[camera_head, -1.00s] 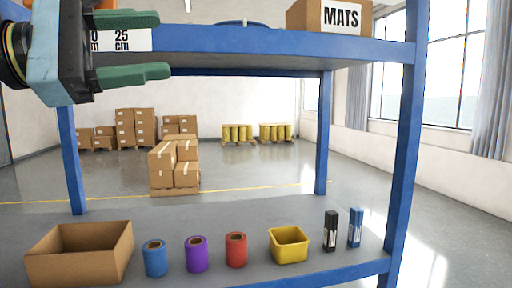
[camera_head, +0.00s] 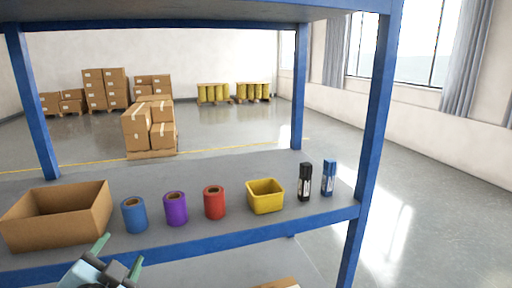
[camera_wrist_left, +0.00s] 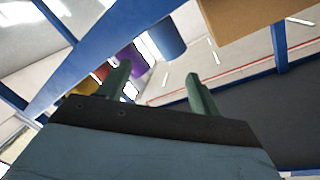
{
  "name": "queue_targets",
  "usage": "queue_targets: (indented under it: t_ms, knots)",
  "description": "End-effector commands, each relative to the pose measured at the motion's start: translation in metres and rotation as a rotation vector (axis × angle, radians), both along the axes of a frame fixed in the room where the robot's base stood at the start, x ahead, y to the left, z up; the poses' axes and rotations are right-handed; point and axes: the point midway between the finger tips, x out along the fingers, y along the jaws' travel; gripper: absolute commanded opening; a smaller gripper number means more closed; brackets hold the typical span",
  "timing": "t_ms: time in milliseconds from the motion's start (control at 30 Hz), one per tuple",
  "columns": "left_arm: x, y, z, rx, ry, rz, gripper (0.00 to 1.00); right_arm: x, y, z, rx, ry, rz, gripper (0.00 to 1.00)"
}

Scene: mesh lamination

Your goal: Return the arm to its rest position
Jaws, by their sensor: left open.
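My left gripper (camera_head: 119,255) shows at the bottom left of the head view, its green fingers pointing up, below and in front of the shelf's front edge. Its fingers are apart with nothing between them. In the left wrist view the two green fingers of this gripper (camera_wrist_left: 158,80) also stand apart and empty, with the shelf's things seen beyond them from a low angle. My right gripper is not in view.
The blue-framed shelf (camera_head: 230,236) carries an open cardboard box (camera_head: 55,228), blue (camera_head: 134,216), purple (camera_head: 175,210) and red (camera_head: 214,204) rolls, a yellow bin (camera_head: 265,198), and black (camera_head: 305,183) and blue (camera_head: 328,179) markers. Stacked cartons (camera_head: 150,130) stand behind.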

Motion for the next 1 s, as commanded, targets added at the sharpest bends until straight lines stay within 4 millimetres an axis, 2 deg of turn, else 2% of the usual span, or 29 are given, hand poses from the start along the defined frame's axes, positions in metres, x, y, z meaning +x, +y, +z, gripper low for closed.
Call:
queue_targets:
  t_ms: [33,100,200,300,400,567,600,700,867,1000]
  knots:
    - [-0.019,-0.001,-0.038,-0.088,0.128,0.024,0.64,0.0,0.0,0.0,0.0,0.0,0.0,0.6]
    - [-0.046,-0.004,-0.084,-0.198,0.294,0.063,0.64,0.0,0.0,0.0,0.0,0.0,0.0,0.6]
    - [-0.09,-0.011,-0.135,-0.328,0.505,0.118,0.64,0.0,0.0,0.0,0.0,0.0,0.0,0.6]
    - [-0.133,-0.019,-0.171,-0.428,0.685,0.169,0.64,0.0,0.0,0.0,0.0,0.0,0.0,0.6]
    - [-0.173,-0.028,-0.197,-0.507,0.84,0.216,0.64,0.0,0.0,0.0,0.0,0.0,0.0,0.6]
    - [-0.237,-0.043,-0.224,-0.61,1.066,0.287,0.64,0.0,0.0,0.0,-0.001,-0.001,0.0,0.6]
    - [-0.241,-0.045,-0.235,-0.62,1.092,0.297,0.64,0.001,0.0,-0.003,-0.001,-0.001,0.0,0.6]
    - [-0.231,-0.045,-0.272,-0.61,1.095,0.298,0.64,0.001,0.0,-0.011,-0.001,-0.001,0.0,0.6]
    - [-0.226,-0.046,-0.334,-0.603,1.115,0.302,0.64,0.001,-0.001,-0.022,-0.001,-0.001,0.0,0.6]
    - [-0.227,-0.047,-0.401,-0.597,1.138,0.306,0.64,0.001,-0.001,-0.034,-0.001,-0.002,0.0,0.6]
